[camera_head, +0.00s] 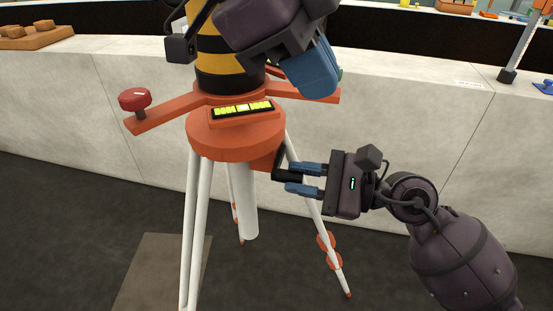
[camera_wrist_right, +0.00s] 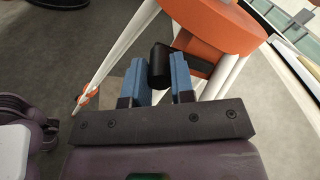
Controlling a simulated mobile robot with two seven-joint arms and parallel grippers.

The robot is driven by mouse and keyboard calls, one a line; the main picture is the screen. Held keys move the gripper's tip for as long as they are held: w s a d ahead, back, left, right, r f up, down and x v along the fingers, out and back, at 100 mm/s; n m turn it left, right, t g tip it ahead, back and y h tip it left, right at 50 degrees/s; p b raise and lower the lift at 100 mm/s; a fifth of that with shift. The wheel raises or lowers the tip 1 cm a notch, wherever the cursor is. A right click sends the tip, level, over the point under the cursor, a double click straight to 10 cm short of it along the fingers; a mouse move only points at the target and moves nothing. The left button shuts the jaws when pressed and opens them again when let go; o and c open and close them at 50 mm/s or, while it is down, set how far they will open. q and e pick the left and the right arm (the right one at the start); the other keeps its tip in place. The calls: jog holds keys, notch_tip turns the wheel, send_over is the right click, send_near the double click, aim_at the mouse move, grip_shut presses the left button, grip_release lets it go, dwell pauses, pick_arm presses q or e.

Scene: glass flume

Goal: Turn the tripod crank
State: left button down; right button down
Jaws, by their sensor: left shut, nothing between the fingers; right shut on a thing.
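The tripod has an orange head (camera_head: 230,138) on white legs, with a yellow-and-black striped column rising from it. Its black crank (camera_head: 287,174) sticks out at the lower right of the head. My right gripper (camera_head: 298,179) comes in from the right, its blue fingers shut on the crank's handle. In the right wrist view the black handle (camera_wrist_right: 158,62) sits between the two fingers, and the crank's arm is partly hidden behind one finger. My left gripper (camera_head: 316,84) is shut and empty at the top, in front of the column and above the head's right side.
A red knob (camera_head: 134,98) stands on the tripod's left orange arm, and a yellow-green lit bar (camera_head: 242,108) lies on the head. A pale wall (camera_head: 60,98) runs close behind the tripod. Dark floor (camera_head: 60,235) lies open at the left.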

pick_arm(q)
jog(key=w+a+f+n+t+y, duration=0.2)
jog(key=a+f+y, duration=0.1)
jog(key=a, duration=0.4)
send_over(285, 177)
jog(key=s+a, duration=0.2)
jog(key=s, duration=0.1)
notch_tip(285, 177, down, 9)
jog(key=shift+w+d+f, duration=0.15)
jog(key=shift+w+f, duration=0.55)
jog(key=shift+f, duration=0.2)
jog(key=shift+w+d+f, duration=0.15)
jog(key=shift+w+f, duration=0.5)
jog(key=shift+f, duration=0.25)
